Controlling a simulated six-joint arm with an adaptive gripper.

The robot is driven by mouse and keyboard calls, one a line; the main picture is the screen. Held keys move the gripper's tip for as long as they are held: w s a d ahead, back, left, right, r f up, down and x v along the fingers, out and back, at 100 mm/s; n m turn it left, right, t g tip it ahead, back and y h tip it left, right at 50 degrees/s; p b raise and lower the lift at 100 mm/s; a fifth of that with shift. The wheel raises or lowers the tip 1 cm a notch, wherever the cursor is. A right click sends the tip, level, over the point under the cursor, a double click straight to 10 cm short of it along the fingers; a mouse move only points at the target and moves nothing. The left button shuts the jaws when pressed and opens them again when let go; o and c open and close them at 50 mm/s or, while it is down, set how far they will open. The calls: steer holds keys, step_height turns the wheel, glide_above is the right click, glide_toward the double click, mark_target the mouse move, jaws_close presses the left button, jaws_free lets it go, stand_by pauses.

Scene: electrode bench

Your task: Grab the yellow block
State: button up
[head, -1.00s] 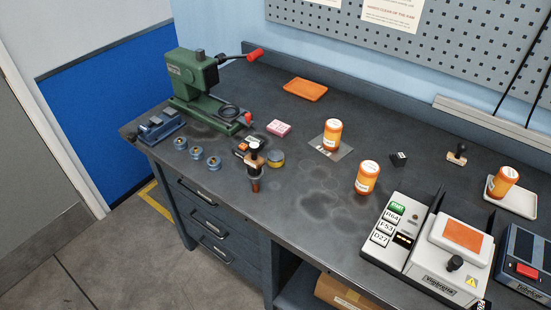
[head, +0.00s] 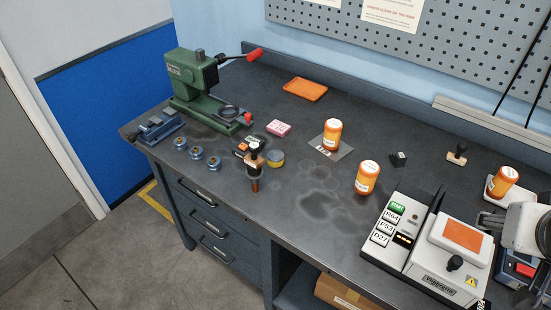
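I cannot make out a clear yellow block in the head view. White and dark parts of my arm show at the right edge, over the blue device and near the white tray. A small grey part at their left end looks like my gripper (head: 490,219). Its fingers are too small and unclear to tell open from shut. It is far to the right of the yellow-sided piece.
A green press (head: 195,85) stands at the back left. Orange bottles (head: 332,135) (head: 367,178) stand mid-bench, and another (head: 503,182) on a white tray (head: 524,208). A white device (head: 425,245) is at front right. An orange tray (head: 305,89) lies at the back. The front middle is clear.

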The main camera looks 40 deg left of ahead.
steer(key=w+a+f+n+t+y, duration=0.1)
steer(key=w+a+n+y, duration=0.15)
steer(key=w+a, duration=0.75)
steer(key=n+g+y, duration=0.5)
steer(key=n+y, duration=0.4)
glide_toward(274, 153)
steer(key=shift+a+f+m, duration=0.25)
steer(key=shift+a+f, duration=0.05)
steer(key=shift+a, duration=0.45)
steer(key=shift+w+a, duration=0.1)
steer(key=shift+w+a+f+t+h, duration=0.2)
steer(key=shift+a+f, duration=0.1)
steer(key=shift+a, duration=0.2)
steer(key=shift+w+a+f+t+h, duration=0.1)
steer(key=shift+w+a+f, duration=0.1)
steer(key=shift+a+f, duration=0.2)
